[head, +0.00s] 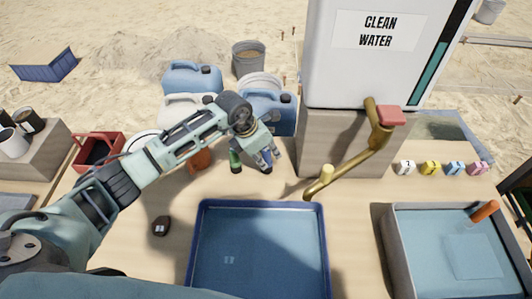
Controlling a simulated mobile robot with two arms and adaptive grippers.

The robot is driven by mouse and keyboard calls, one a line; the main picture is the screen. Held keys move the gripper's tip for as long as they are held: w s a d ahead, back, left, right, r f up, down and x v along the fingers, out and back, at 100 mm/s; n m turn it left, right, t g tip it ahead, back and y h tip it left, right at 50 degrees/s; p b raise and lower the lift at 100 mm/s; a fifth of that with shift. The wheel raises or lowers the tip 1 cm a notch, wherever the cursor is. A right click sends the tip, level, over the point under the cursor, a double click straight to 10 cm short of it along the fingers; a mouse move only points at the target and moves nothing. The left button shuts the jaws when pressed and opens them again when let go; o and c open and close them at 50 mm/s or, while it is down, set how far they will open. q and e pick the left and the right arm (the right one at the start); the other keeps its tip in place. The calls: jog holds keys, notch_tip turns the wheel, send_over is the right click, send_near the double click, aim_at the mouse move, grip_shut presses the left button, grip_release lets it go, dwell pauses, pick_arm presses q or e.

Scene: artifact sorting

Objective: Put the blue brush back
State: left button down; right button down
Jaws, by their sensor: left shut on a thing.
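My left arm reaches in from the left, and its gripper (265,158) is at the far side of the table, behind the blue tray. The gripper is shut on a small dark blue thing (266,168), which looks like the blue brush. The fingers hide most of it, and I cannot tell whether it touches the table. A green thing (235,160), perhaps another brush, stands just left of the gripper. An orange thing (200,161) is further left, partly behind my arm. My right gripper is not in view.
A blue tray (194,250) lies in front. A brass tap (350,165) from the clean water tank (345,75) reaches over the table right of the gripper. A grey basin (394,250) holds an orange-handled thing (485,210). Jerrycans (192,78) stand behind.

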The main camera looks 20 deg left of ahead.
pick_arm(q)
jog(key=shift+f, duration=0.1)
jog(key=shift+f, duration=0.15)
jog(key=c, duration=1.6)
grip_release()
jog(key=shift+o, duration=0.2)
jog(key=shift+a+r, duration=0.1)
jog(key=shift+r, duration=0.3)
jog(key=v, duration=1.1)
jog(key=shift+r+b, duration=0.25)
jog(key=shift+b, duration=0.2)
jog(key=shift+s, duration=0.2)
